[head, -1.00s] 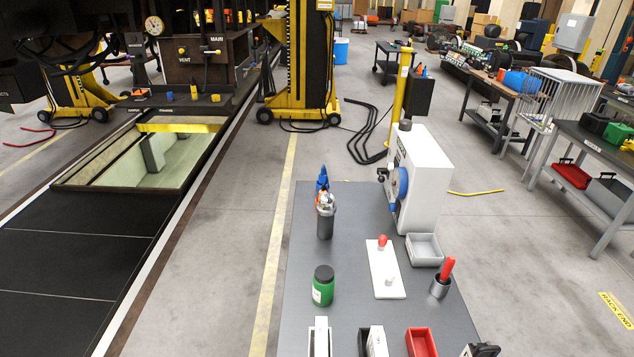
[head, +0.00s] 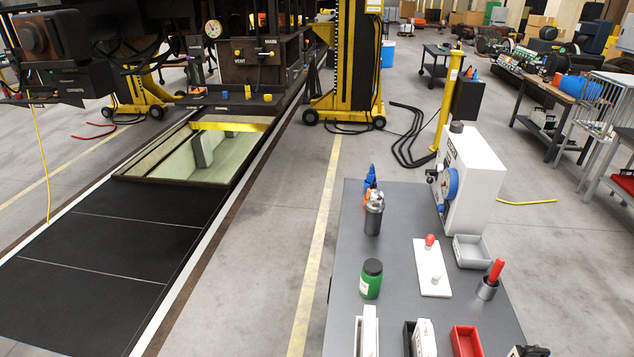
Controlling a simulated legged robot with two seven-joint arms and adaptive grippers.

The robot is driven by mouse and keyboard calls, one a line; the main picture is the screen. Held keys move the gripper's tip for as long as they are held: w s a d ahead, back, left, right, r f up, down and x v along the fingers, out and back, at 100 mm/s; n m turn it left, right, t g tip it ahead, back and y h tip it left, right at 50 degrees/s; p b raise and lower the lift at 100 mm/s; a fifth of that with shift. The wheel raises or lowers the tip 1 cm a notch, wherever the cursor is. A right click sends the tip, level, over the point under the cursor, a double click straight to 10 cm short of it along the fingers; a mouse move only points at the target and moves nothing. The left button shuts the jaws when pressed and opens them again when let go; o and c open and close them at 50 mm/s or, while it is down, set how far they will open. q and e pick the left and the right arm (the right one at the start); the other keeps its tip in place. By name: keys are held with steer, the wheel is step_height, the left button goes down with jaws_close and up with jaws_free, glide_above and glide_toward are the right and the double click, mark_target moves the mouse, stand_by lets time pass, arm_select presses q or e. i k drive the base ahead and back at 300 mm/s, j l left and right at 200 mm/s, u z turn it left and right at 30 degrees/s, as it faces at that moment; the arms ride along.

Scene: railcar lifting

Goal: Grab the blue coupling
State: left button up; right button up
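A small blue part (head: 371,177) stands at the far left of the grey table, with something orange beside it. A dark cylinder with a silver top (head: 374,213) partly hides it; its exact shape is too small to tell, so I cannot be sure it is the coupling. A blue round disc (head: 452,186) is on the side of the white machine (head: 474,185). Neither of my grippers is in view.
The grey table (head: 394,302) also bears a green jar (head: 371,279), a white plate with a red knob (head: 432,270), and a red tray (head: 466,341). A pit opening (head: 180,160) lies left; the floor between is clear.

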mark_target(370, 176)
steer(key=j+u, duration=0.25)
steer(key=u, duration=0.25)
steer(key=j+u, duration=0.3)
steer(key=u, duration=0.2)
steer(key=j+u, duration=0.25)
steer(key=u, duration=0.25)
steer(key=i+j, duration=0.35)
steer(key=i, duration=0.25)
steer(key=i+l+z, duration=0.25)
steer(key=z, duration=0.2)
steer(key=i+z, duration=0.95)
steer(key=i+j+z, duration=0.15)
steer(key=i+z, duration=0.15)
steer(key=i, duration=1.55)
steer(key=i+z, duration=0.7)
steer(key=i+j+z, duration=0.2)
steer(key=z, duration=0.15)
